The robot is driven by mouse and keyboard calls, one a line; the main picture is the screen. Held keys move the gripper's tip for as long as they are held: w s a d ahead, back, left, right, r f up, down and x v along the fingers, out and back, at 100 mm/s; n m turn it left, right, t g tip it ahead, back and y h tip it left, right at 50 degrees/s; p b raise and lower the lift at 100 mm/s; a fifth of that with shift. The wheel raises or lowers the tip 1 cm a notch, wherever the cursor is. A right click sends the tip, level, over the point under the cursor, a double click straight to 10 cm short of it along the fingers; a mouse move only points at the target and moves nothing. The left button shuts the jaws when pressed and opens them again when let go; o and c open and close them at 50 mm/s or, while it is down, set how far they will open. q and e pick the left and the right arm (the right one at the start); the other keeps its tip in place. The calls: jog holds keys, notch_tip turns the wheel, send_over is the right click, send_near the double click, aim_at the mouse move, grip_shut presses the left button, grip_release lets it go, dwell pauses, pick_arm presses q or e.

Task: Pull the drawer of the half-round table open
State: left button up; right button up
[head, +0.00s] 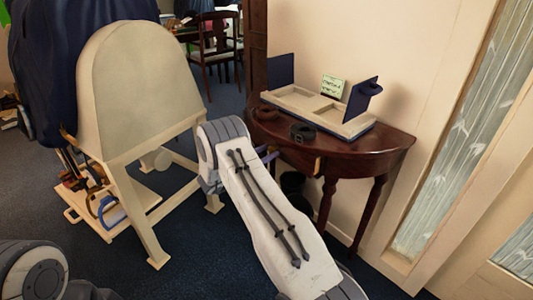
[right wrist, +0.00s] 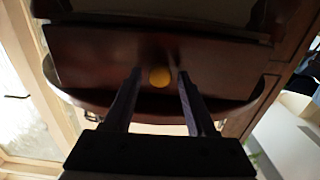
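The half-round table (head: 375,148) is dark red-brown wood and stands against the wall at the right in the head view. Its drawer front (head: 292,158) is partly hidden behind my right arm. In the right wrist view the drawer front (right wrist: 100,60) spans the picture, with a round yellow knob (right wrist: 159,77) on it. My right gripper (right wrist: 159,74) is open, with one fingertip on each side of the knob and a small gap on both sides. I cannot tell whether the drawer stands slightly out. My left gripper is out of view.
On the tabletop are a cream tray (head: 350,131) with blue end panels, a small green card (head: 334,87) and a black strap (head: 302,133). A cream saddle stand (head: 140,90) is left of my right arm. A dark bin (head: 293,186) is under the table.

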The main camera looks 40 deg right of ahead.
grip_shut()
dwell(1.2)
